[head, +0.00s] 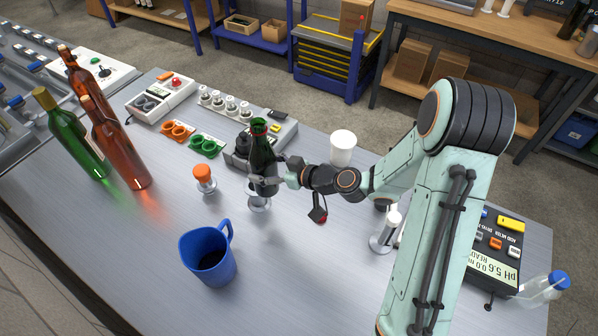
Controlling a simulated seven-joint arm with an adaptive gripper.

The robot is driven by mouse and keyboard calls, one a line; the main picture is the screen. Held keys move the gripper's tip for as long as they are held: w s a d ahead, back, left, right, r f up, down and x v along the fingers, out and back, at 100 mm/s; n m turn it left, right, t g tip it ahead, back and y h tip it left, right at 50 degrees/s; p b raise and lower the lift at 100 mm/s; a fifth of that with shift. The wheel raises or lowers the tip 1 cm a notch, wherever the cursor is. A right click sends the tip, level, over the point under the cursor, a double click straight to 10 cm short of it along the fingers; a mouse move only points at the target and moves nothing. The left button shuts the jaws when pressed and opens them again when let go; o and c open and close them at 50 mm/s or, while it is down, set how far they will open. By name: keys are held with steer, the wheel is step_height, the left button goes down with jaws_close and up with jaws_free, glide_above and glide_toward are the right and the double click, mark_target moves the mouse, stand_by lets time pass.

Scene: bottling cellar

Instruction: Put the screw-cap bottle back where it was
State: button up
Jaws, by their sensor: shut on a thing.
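My gripper (266,182) is shut on a dark green bottle (262,152), gripping its lower part. The bottle is nearly upright, with its bright green neck at the top. I cannot make out a screw cap on it. A small shiny metal stand (259,204) shows directly below the gripper. I cannot tell whether the bottle touches it. Two brown bottles (118,146) and a green bottle with a gold-coloured top (75,138) stand at the table's left.
A blue mug (208,256) stands in front on the grey table. An orange-topped stopper piece (204,178) is left of the gripper. A white cup (342,148) and a pH meter (490,250) are to the right. Orange rings (177,130) and green rings (207,145) lie behind. The front-left table is clear.

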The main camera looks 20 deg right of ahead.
steer(key=s+d+m+t+h, duration=0.2)
steer(key=s+d+m+h, duration=0.15)
steer(key=d, duration=0.45)
steer(key=shift+m+t, duration=0.25)
steer(key=shift+t, duration=0.05)
steer(key=shift+w+d+f, duration=0.4)
steer(key=shift+w+f, duration=1.55)
steer(key=shift+w, duration=0.55)
steer(key=shift+w+d+f, duration=0.35)
steer(key=shift+w+f, duration=1.6)
steer(key=shift+w, duration=0.55)
steer(key=shift+w+d+f, duration=0.4)
steer(key=shift+w+f, duration=1.55)
steer(key=shift+w, duration=0.55)
steer(key=shift+f, duration=0.1)
steer(key=o, duration=1.2)
steer(key=shift+f, duration=0.1)
